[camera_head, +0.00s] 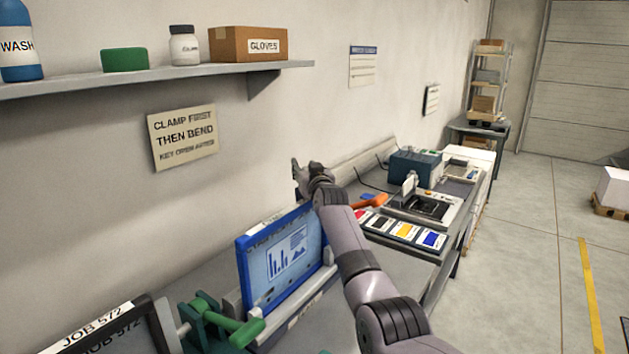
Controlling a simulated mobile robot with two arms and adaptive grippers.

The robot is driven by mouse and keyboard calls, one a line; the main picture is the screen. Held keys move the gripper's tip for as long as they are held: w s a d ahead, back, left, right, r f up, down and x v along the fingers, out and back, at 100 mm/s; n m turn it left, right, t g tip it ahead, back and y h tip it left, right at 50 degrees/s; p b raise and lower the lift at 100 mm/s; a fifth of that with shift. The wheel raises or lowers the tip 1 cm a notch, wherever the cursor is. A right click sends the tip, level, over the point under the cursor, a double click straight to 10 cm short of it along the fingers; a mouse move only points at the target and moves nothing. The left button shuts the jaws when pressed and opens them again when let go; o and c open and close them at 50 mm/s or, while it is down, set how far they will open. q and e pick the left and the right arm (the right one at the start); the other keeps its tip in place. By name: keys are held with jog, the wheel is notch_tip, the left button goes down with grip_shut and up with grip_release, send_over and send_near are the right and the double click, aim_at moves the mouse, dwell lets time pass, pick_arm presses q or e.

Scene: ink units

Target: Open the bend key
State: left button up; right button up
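My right arm reaches in from the bottom right. My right gripper (297,170) is raised near the wall, above and beyond the blue-framed plate. It is small and partly turned away, so whether its fingers are open cannot be seen. A green clamp-like handle (232,324) sits at the near end of the bench, left of the plate. The blue-framed plate (243,275) with a chart stands tilted in a grey holder. An orange lever (370,201) shows just past my forearm. No part is labelled as the bend key, so I cannot tell which it is. My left gripper is not in view.
A wall sign (182,137) reads "CLAMP FIRST THEN BEND KEY OPEN AFTER". A shelf (160,78) overhangs at upper left. Ink trays (404,231) and a press unit (424,206) stand farther along the bench. A "JOB 572" panel (100,329) is at lower left.

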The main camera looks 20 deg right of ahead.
jog(key=s+a, duration=0.1)
jog(key=s, duration=0.9)
jog(key=shift+s, duration=0.3)
jog(key=shift+c, duration=0.5)
